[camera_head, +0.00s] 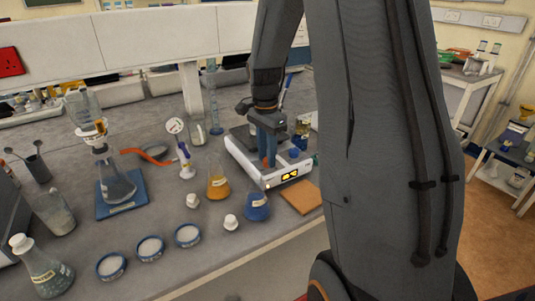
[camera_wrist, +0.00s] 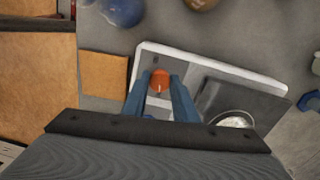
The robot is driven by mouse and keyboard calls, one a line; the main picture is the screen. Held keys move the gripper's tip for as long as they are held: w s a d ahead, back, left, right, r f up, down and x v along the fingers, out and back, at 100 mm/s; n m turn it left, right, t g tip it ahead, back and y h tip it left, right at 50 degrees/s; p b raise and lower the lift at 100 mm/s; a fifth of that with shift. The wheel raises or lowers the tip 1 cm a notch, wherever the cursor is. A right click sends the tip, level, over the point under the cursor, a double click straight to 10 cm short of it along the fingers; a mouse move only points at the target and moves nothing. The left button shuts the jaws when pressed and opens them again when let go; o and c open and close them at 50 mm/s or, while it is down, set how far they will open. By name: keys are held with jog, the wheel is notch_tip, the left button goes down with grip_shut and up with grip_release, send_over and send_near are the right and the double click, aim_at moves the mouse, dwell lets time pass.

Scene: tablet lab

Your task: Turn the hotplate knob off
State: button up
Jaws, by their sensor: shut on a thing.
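The hotplate (camera_head: 240,152) is a white unit with a dark top and a lit yellow display (camera_head: 290,176) on its front, standing on the grey bench. In the wrist view its white body (camera_wrist: 275,84) and dark plate (camera_wrist: 218,92) show. The knob (camera_wrist: 160,80) is orange-red and sits between my blue fingertips. My gripper (camera_head: 267,158) reaches down over the hotplate from above and is shut on the knob; it also shows in the wrist view (camera_wrist: 160,88). The fingers hide the knob's sides, and its mark cannot be read.
A flask with orange liquid (camera_head: 218,184) and a blue flask (camera_head: 257,207) stand close to the hotplate. A brown square pad (camera_head: 301,197) lies at its front right. A round vessel (camera_wrist: 236,120) is by the dark plate. Petri dishes (camera_head: 188,235) lie near the bench edge.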

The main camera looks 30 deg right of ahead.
jog(key=n+p, duration=0.2)
jog(key=n, duration=0.5)
jog(key=shift+s+r, duration=0.1)
jog(key=n+p, duration=0.1)
jog(key=n, duration=0.2)
jog(key=shift+n, duration=0.3)
jog(key=shift+n+p, duration=0.55)
jog(key=shift+n, duration=1.35)
jog(key=shift+d, duration=0.1)
jog(key=o, duration=1)
jog(key=shift+o, duration=0.2)
jog(key=shift+a+r+b, duration=0.2)
jog(key=shift+r+b, duration=0.95)
jog(key=shift+r, duration=2.75)
